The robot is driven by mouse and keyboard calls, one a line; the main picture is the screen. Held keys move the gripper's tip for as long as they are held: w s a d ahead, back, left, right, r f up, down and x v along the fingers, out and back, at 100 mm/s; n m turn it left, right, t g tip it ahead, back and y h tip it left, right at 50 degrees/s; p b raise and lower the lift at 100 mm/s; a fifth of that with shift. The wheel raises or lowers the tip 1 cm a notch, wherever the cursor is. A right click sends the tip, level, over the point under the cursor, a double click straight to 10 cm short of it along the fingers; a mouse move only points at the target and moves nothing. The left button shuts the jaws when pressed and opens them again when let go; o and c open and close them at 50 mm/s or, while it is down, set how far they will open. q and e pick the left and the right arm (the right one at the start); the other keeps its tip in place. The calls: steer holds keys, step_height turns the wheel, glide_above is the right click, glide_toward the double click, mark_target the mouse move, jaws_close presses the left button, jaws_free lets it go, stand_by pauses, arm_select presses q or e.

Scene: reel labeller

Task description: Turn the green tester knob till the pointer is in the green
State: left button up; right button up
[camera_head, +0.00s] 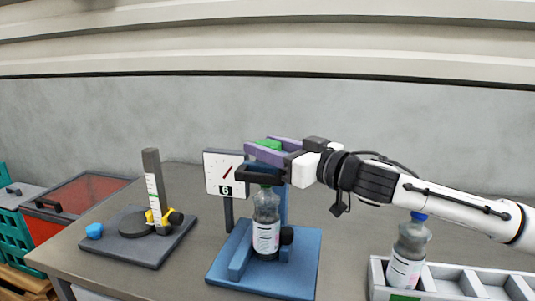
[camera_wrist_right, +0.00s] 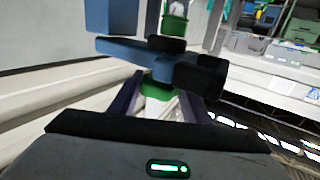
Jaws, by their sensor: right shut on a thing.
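The tester has a blue base (camera_head: 235,268), a blue post and a white dial (camera_head: 213,170) with a red pointer slanting up to the right. A box marked 6 is below the pointer; I cannot make out a green zone on the dial. A clear bottle (camera_head: 266,215) with a white label stands upright in the tester. My right gripper (camera_head: 268,148) reaches in from the right over the tester's top. Its purple fingers are shut on the green knob (camera_head: 269,144), which also shows between them in the right wrist view (camera_wrist_right: 157,91). My left gripper is not in view.
Another bottle with a blue cap (camera_head: 407,255) stands in a white divided tray (camera_head: 376,275) at right. A grey stand with a scale post (camera_head: 151,170) is at left, beside a red-lidded box (camera_head: 85,192). Bare table lies between stand and tester.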

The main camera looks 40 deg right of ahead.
steer(key=m+h, duration=0.1)
steer(key=h, duration=0.1)
steer(key=m+h+p, duration=0.1)
steer(key=m+h, duration=0.1)
steer(key=shift+a+r, duration=0.1)
steer(key=shift+a, duration=0.1)
steer(key=shift+d+m+h+p, duration=0.1)
steer(key=shift+m+h+p, duration=0.2)
steer(key=shift+m+h, duration=0.9)
steer(key=shift+d+n+h, duration=0.1)
steer(key=shift+n+h, duration=0.2)
steer(key=shift+h, duration=0.3)
steer(key=o, duration=1)
steer(key=shift+o, duration=0.2)
